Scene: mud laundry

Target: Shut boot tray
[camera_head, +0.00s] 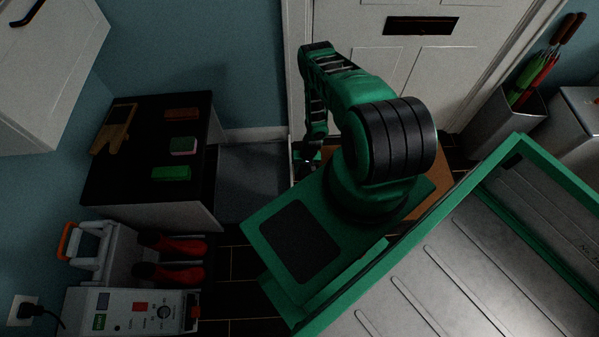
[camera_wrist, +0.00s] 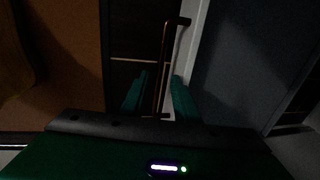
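The boot tray (camera_head: 255,178) is a grey, flat, drawer-like surface standing out from the right side of the black-topped bench (camera_head: 120,178) in the head view. In the wrist view the tray (camera_wrist: 240,70) is the dark grey area at right, with a pale front edge. A coppery bar handle (camera_wrist: 167,45) runs along that edge. My gripper (camera_wrist: 160,75) is open, its two green fingers apart with the bar between them; contact is unclear. In the head view my gripper (camera_head: 308,160) is small and dark beside the tray's right end, partly hidden by my arm.
A white door (camera_head: 400,60) stands behind my arm, with a brown mat (camera_head: 432,195) by it. Red boots (camera_head: 172,272) and a grey machine (camera_head: 130,312) are at lower left. An umbrella bin (camera_head: 505,115) stands at right. Dark tiled floor (camera_head: 240,265) shows below the tray.

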